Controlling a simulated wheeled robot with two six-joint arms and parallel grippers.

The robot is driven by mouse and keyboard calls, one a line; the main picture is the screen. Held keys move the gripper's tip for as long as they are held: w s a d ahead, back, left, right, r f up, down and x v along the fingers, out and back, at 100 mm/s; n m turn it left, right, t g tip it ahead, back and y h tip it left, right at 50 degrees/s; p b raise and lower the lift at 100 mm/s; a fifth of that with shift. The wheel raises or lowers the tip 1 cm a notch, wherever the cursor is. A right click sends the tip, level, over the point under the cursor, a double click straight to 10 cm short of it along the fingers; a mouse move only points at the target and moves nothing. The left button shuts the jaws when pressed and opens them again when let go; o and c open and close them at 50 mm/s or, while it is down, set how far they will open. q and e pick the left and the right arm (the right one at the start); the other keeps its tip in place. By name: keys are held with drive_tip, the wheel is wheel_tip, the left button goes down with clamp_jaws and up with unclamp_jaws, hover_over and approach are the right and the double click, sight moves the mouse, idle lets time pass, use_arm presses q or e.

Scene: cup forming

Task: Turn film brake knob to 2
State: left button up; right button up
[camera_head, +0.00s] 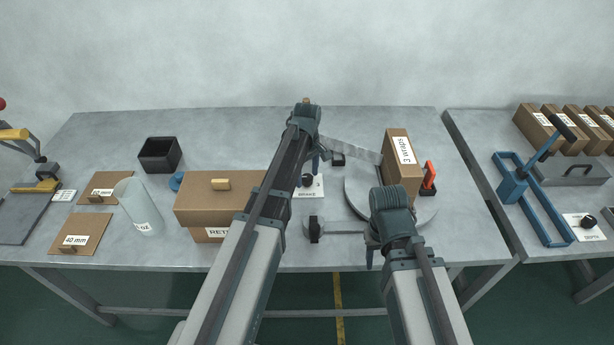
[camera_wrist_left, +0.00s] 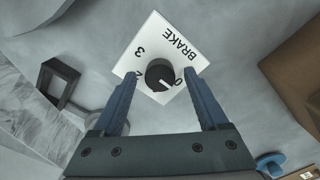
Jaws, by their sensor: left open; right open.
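The brake knob (camera_wrist_left: 160,75) is a round black dial on a white plate (camera_wrist_left: 152,48) marked BRAKE, with 3, 2 and 0 readable in the left wrist view. A white line on the knob points to the lower right, near the 0. In the head view the knob (camera_head: 306,180) sits on the table beside my left arm. My left gripper (camera_wrist_left: 160,77) is open, with one finger on each side of the knob; I cannot tell whether they touch it. My right gripper (camera_head: 370,256) is open near the front of the round turntable, its fingers partly hidden.
Brown boxes (camera_head: 215,200) lie left of my left arm. A black square bin (camera_head: 159,154) is further left.

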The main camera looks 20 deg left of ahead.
use_arm(q)
clamp_jaws()
drive_tip(key=shift+m, duration=0.4)
drive_tip(key=m, duration=0.4)
drive_tip(key=shift+m, duration=0.4)
drive_tip(key=m, duration=1.2)
drive_tip(key=shift+m, duration=0.3)
drive_tip(key=m, duration=0.5)
drive_tip(key=shift+m, duration=0.4)
